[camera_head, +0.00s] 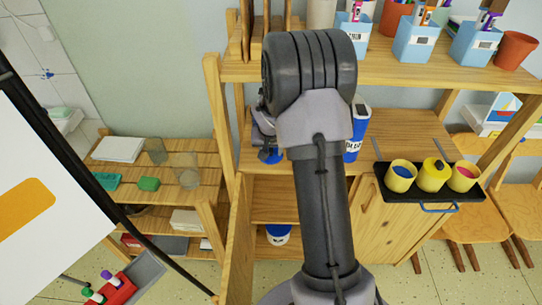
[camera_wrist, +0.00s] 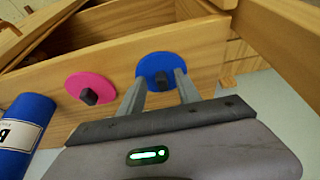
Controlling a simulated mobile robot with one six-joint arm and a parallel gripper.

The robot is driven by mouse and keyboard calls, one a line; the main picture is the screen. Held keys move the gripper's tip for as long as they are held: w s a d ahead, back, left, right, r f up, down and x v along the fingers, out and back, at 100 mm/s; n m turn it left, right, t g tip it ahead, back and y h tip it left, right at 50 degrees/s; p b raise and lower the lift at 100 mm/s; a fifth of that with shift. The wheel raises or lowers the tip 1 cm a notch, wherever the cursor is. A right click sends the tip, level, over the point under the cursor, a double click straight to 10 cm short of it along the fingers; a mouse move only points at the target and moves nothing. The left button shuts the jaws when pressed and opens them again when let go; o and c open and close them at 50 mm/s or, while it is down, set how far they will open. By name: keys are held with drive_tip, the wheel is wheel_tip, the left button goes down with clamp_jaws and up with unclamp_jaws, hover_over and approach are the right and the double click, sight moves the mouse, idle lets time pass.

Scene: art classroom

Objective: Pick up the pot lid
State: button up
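Two flat round lids with dark knobs lie on the wooden shelf in the wrist view: a blue lid (camera_wrist: 163,63) and a pink lid (camera_wrist: 90,80) to its left. My gripper (camera_wrist: 162,82) is open, with its two fingers on either side of the blue lid's knob. Whether they touch it I cannot tell. In the head view a piece of blue lid (camera_head: 275,158) shows below my gripper (camera_head: 268,152); my arm hides the pink lid. Three yellow pots stand on a black tray: one blue inside (camera_head: 402,174), one with a yellow lid (camera_head: 433,174), one pink inside (camera_head: 465,178).
A blue labelled bottle (camera_head: 356,138) stands on the shelf close right of my arm; it also shows in the wrist view (camera_wrist: 25,130). Blue holders (camera_head: 415,40) with pens stand on the upper shelf. A wooden post (camera_head: 220,110) is left of my gripper.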

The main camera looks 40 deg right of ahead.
drive_tip(key=shift+w, duration=0.1)
clamp_jaws()
drive_tip(key=shift+r, duration=0.1)
